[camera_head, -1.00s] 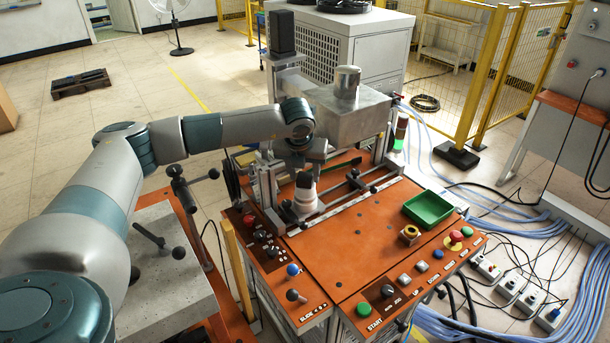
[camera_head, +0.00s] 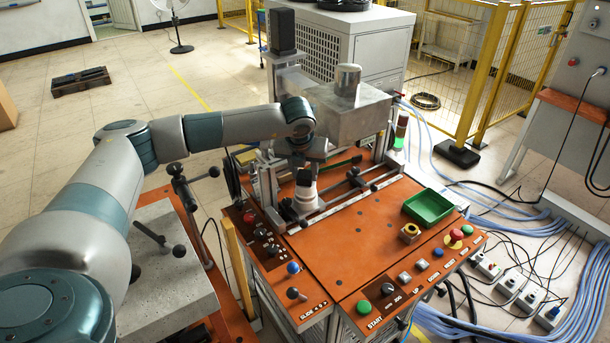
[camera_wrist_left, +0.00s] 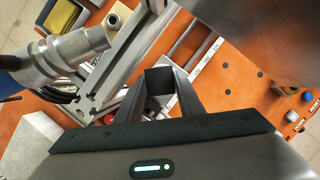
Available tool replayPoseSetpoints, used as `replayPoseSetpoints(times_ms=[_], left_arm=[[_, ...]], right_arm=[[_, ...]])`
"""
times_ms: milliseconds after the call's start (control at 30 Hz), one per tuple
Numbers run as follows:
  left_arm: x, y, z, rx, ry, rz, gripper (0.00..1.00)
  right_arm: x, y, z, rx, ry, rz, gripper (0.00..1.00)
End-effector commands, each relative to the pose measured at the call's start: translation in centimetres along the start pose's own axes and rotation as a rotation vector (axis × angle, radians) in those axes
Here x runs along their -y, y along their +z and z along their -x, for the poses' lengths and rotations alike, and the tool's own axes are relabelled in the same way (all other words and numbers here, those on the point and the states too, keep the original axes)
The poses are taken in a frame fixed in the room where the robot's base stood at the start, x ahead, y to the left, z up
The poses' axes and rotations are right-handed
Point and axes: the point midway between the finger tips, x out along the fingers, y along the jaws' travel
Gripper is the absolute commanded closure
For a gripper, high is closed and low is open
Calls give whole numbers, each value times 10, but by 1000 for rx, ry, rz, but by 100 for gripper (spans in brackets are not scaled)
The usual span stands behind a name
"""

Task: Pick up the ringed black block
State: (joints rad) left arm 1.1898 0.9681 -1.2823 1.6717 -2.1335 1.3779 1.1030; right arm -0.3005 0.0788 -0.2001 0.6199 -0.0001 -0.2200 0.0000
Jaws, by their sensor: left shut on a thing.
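My left gripper (camera_wrist_left: 152,90) is shut on a small dark block (camera_wrist_left: 159,79), which sits between its two fingers in the left wrist view. I take it for the ringed black block; its ring cannot be made out there. In the head view my left arm reaches in from the left and its hand points down over the back left of the orange worktop (camera_head: 345,245). The fingertips and block are hard to separate from the fixture there. Whether the block still touches its support cannot be told. My right gripper is not in view.
A green tray (camera_head: 428,208) stands at the right of the worktop. Buttons and knobs, including a red one (camera_head: 456,235), line its front and right edges. A metal box (camera_head: 345,112) stands behind the hand. Rails run beside it. The worktop's middle is clear.

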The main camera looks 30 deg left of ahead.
Motion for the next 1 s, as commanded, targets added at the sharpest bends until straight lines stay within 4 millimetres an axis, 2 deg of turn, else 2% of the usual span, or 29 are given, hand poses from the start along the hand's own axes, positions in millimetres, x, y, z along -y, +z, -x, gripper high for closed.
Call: replayPoseSetpoints(times_ms=[267,700,1000], left_arm=[[1,9,19,5,-3,1,100],[1,34,81,4,-3,0,100],[1,39,93,2,-1,-1,100]], right_arm=[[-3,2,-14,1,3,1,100],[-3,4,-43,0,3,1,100],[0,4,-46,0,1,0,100]])
